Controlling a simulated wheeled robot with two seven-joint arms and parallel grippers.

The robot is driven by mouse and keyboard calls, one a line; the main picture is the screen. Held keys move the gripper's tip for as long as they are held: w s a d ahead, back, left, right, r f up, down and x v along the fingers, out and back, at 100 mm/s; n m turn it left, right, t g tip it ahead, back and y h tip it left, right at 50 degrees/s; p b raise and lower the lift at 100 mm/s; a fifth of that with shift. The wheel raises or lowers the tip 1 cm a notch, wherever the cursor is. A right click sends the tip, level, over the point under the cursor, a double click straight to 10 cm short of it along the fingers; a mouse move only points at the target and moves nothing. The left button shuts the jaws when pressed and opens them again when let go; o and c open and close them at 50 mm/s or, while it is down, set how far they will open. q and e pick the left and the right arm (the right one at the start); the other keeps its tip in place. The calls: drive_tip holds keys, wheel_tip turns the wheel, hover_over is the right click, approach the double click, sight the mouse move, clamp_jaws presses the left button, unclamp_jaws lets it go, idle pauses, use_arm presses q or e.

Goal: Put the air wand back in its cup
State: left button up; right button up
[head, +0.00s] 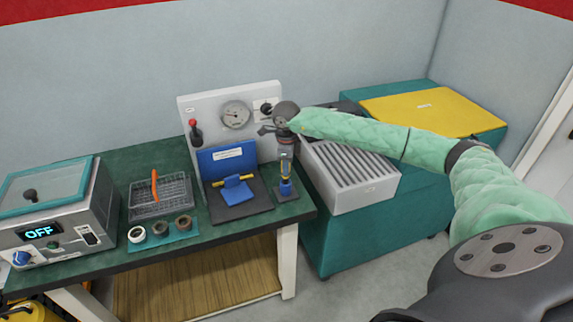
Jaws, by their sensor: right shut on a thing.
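My right gripper (286,152) reaches in from the right and points down near the right end of the green bench. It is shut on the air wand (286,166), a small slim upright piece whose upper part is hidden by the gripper. Directly below is the cup (286,188), a small blue holder on a dark base near the bench's right edge. The wand's lower end is at the cup's mouth. I cannot tell whether it is inside or just above. My left gripper is not in view.
Left of the cup stand a blue fixture with a yellow part (232,181) and a grey gauge panel (235,115) behind. A wire basket (160,195), tape rolls (160,228) and a box reading OFF (58,215) are farther left. A slatted grey tray (350,170) is close on the right.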

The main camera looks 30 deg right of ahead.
drive_tip(key=shift+f+b, duration=0.65)
idle(0.8)
drive_tip(key=o, duration=1.1)
drive_tip(key=shift+r, duration=0.1)
drive_tip(key=shift+r+p, duration=1.25)
drive_tip(key=shift+r, duration=3.95)
